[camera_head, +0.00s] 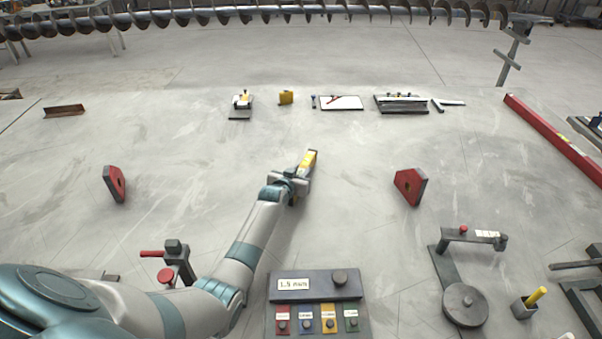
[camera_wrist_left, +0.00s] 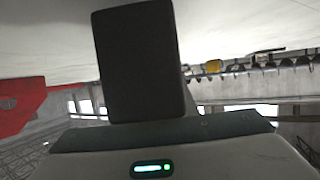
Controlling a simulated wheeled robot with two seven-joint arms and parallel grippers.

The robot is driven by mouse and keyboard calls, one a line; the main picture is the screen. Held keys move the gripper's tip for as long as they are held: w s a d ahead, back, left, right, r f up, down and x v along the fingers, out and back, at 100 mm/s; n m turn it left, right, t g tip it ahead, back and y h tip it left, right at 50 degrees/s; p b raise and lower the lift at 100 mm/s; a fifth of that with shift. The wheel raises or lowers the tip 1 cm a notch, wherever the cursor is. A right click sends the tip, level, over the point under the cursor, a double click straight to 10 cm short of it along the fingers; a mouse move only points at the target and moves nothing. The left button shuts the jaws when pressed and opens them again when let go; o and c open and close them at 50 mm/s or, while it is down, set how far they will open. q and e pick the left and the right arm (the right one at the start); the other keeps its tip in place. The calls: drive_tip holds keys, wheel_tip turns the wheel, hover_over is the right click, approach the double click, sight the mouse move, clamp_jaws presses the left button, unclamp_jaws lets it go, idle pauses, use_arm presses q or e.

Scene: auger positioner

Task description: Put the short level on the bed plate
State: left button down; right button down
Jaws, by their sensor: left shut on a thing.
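A short yellow block with a dark edge (camera_head: 309,160), seemingly the short level, is in my left gripper (camera_head: 301,174) near the middle of the head view. The gripper is shut on it and hides its near end. I cannot tell whether it touches the surface below. A wide grey surface (camera_head: 215,190), seemingly the bed plate, spreads under the arm. In the left wrist view a dark block (camera_wrist_left: 142,62) fills the middle; I cannot tell whether it is a finger or the held thing. My right gripper is not in view.
Red blocks stand left (camera_head: 114,184) and right (camera_head: 410,186) of the gripper. A dark panel (camera_head: 318,284) with coloured tags is in front. The surface around the gripper is clear.

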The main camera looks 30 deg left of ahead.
use_arm(q)
drive_tip(key=shift+f, duration=0.5)
drive_tip(key=shift+f, duration=0.15)
drive_tip(key=c, duration=1.4)
unclamp_jaws()
drive_tip(key=shift+s, duration=0.15)
drive_tip(key=shift+b+v, duration=0.3)
drive_tip(key=shift+v, duration=5.6)
drive_tip(key=shift+o, duration=0.3)
